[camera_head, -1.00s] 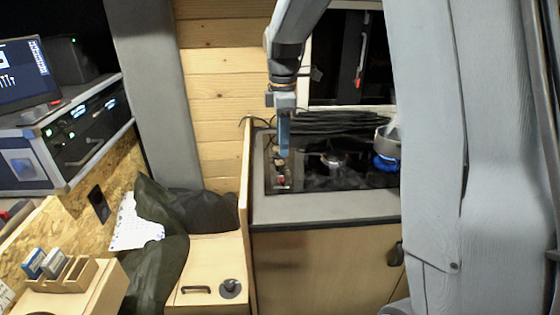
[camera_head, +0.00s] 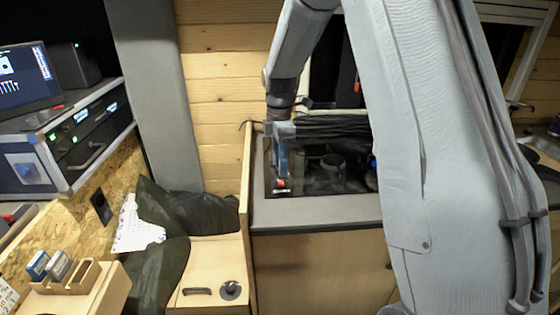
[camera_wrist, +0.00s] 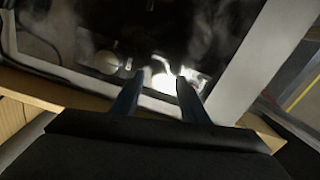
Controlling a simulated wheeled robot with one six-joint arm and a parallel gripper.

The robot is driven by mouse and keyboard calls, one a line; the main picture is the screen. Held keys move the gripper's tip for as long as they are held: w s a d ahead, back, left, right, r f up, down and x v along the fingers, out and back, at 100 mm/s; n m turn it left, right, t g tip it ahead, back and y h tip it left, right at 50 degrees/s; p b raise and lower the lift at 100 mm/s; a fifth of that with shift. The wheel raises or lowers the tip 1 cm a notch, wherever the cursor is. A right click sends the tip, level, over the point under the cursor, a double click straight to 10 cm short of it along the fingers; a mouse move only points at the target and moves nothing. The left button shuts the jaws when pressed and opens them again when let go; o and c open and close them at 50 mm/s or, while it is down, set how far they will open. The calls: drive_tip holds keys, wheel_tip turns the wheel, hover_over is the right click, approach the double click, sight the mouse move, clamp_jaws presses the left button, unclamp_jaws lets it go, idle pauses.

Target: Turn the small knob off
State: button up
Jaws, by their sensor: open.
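The black glass hob (camera_head: 312,184) is set in a grey counter. Near its left edge a small red-and-white knob (camera_head: 281,184) shows just below my gripper (camera_head: 281,174). In the wrist view my gripper (camera_wrist: 158,80) is open, its two blue fingers apart. A bright, glared knob-like part (camera_wrist: 161,74) shows between and just beyond the fingertips; I cannot tell whether they touch it. A second round knob (camera_wrist: 107,63) lies to the left, outside the fingers. A sliver of blue flame (camera_head: 374,162) shows beside my arm, which hides the rest of that burner.
A wooden partition (camera_head: 246,185) rises along the hob's left side. Black cables (camera_head: 330,127) run behind the hob. A dark pot-like thing (camera_head: 333,165) is on the hob. My arm covers the right of the head view.

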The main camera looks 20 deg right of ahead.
drive_tip(key=shift+c, duration=0.5)
clamp_jaws()
drive_tip(key=shift+m, duration=0.3)
drive_tip(key=m+p, duration=0.1)
drive_tip(key=m, duration=0.2)
drive_tip(key=shift+m, duration=0.3)
drive_tip(key=m, duration=0.4)
drive_tip(key=shift+r+m+p, duration=0.1)
drive_tip(key=shift+m+p, duration=0.2)
drive_tip(key=m, duration=0.4)
drive_tip(key=shift+m, duration=0.3)
drive_tip(key=shift+w+m+p, duration=0.1)
drive_tip(key=shift+m+p, duration=0.35)
drive_tip(key=shift+m, duration=1.85)
